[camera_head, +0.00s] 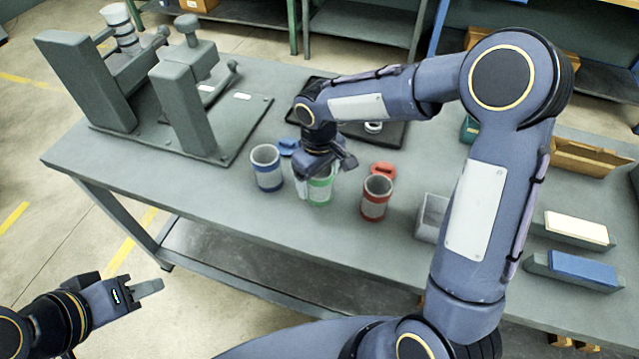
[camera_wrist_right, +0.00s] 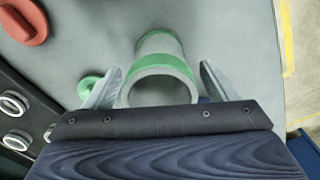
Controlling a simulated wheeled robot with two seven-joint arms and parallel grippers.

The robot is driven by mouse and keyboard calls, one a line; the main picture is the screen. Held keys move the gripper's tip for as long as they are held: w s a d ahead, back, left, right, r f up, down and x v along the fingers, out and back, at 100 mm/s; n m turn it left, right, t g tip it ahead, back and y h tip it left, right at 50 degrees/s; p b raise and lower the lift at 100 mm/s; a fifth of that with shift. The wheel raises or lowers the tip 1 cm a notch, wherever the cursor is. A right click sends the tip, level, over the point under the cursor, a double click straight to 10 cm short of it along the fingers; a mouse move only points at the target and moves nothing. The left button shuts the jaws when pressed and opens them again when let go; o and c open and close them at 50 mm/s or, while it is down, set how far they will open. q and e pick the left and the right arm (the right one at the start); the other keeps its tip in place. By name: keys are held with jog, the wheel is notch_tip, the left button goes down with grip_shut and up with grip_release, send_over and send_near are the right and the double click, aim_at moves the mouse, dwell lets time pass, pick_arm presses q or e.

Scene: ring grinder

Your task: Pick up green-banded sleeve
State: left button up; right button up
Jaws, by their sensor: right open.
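The green-banded sleeve (camera_head: 319,191) stands on the table between the blue-banded and red-banded sleeves, its top partly hidden by my right gripper (camera_head: 324,172). In the right wrist view the sleeve (camera_wrist_right: 158,66) is a grey tube with green bands, its open mouth toward the camera. My right gripper (camera_wrist_right: 159,72) is open, with one finger on each side of the sleeve. A gap shows on the right side; on the left the finger is close, and contact is unclear. My left gripper (camera_head: 146,289) is off the table's front left, apparently empty; its finger gap is not clear.
The blue-banded sleeve (camera_head: 266,168) and red-banded sleeve (camera_head: 376,197) stand close on either side. A green piece (camera_wrist_right: 89,87) lies beside the left finger. A grey fixture (camera_head: 185,95) stands at the left, a clear bin (camera_head: 431,217) at the right. The front left tabletop is bare.

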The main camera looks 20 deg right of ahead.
jog(key=c, duration=1.1)
jog(key=shift+o, duration=0.2)
